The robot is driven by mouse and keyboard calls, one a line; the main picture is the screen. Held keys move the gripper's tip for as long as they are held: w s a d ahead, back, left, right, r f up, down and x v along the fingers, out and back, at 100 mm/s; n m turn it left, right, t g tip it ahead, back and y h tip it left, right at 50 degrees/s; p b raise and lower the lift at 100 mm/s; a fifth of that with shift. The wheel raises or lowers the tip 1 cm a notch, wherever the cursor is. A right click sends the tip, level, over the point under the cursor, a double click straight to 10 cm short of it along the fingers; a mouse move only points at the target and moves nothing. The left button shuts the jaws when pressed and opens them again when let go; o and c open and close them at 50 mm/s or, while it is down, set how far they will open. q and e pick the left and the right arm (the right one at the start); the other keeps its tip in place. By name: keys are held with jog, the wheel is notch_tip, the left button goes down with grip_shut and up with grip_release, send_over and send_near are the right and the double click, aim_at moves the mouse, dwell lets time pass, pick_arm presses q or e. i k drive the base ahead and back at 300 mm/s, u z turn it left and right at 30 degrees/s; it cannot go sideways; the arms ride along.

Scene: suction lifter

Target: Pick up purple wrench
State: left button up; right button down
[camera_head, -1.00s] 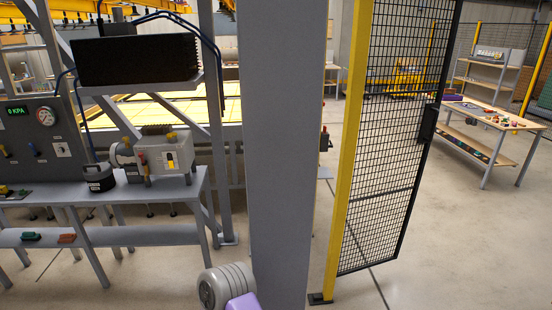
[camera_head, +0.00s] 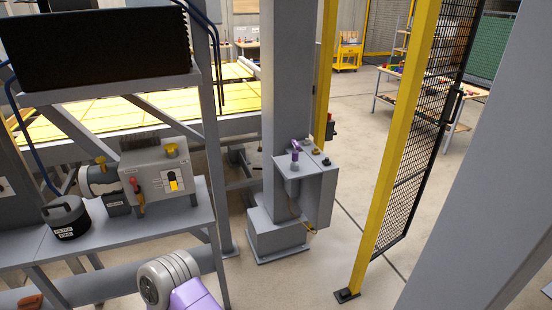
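A small purple object (camera_head: 295,149), which may be the purple wrench, stands out on top of a grey box (camera_head: 318,190) fixed to a grey column. It is small in the picture, and I cannot make out its exact shape or whether it lies or stands. Neither of my grippers is in view. Only a grey and purple link of my own arm shows at the bottom edge, well apart from the box.
A grey bench (camera_head: 125,228) with a pump unit (camera_head: 160,175) and a black canister (camera_head: 66,217) is at the left. A yellow fence post (camera_head: 393,150) and a large grey post (camera_head: 480,190) stand at the right. Open floor (camera_head: 325,265) lies between the column base and the fence.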

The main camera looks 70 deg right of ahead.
aim_at(294, 164)
jog(key=z, duration=1.8)
jog(key=i, duration=1.65)
jog(key=z, duration=1.05)
jog(key=i, duration=0.65)
jog(key=z, duration=0.1)
